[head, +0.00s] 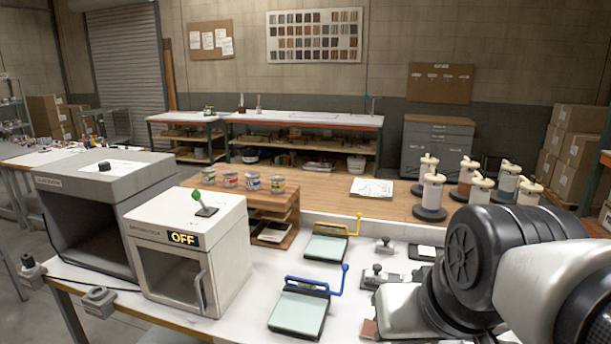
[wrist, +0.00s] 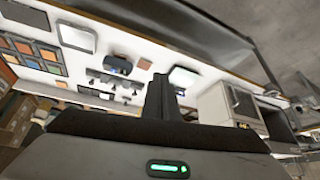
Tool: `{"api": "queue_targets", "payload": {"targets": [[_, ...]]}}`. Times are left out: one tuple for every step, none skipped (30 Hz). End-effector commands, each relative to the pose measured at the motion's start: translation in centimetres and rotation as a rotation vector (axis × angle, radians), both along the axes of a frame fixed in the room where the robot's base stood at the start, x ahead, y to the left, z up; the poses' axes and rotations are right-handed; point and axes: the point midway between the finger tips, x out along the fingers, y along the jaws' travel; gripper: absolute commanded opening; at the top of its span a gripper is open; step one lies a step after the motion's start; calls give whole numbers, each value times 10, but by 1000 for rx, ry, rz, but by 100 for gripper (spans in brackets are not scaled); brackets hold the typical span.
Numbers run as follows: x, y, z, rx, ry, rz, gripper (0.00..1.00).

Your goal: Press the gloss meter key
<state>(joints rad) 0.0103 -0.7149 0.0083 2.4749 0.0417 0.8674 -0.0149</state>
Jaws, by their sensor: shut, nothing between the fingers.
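In the wrist view a dark, rounded device (wrist: 118,66) with a small blue patch lies on the white bench; it may be the gloss meter, but its key is too small to make out. I cannot pick out the gloss meter with certainty in the head view, where my arm covers the lower right. My gripper (wrist: 162,88) shows in the wrist view with its dark fingers together and nothing between them. It is apart from the dark device, which lies up and left of the fingertips in that picture. The gripper is hidden in the head view.
A white cabinet with an OFF display (head: 185,239) stands left, beside a larger grey booth (head: 105,182). Plates with a blue-handled frame (head: 300,311) and a yellow-handled frame (head: 327,247) lie mid-bench. Metal blocks (head: 378,277) sit near my arm. White-topped canisters (head: 432,192) stand behind.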

Motion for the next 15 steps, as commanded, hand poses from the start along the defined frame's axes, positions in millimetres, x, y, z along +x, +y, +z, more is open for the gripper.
{"api": "queue_targets", "payload": {"targets": [[-7,-3,3,-13,8,1,0],[-10,-4,2,-18,13,1,0],[-13,-6,1,-23,18,0,0],[-14,-7,1,-26,21,0,0],[-15,-7,0,-28,23,0,0],[-16,-8,-1,-30,24,-1,0],[-16,-8,-1,-30,25,-1,0],[-16,-8,-1,-30,25,-1,0],[-16,-8,-1,-30,25,-1,0],[-16,-7,-1,-30,24,-1,0],[-15,-7,-1,-29,24,-1,0],[-15,-7,-1,-29,24,-1,0],[-15,-7,-1,-29,24,-1,0],[-15,-7,-1,-29,24,-1,0],[-15,-7,-1,-29,24,-1,0]]}}
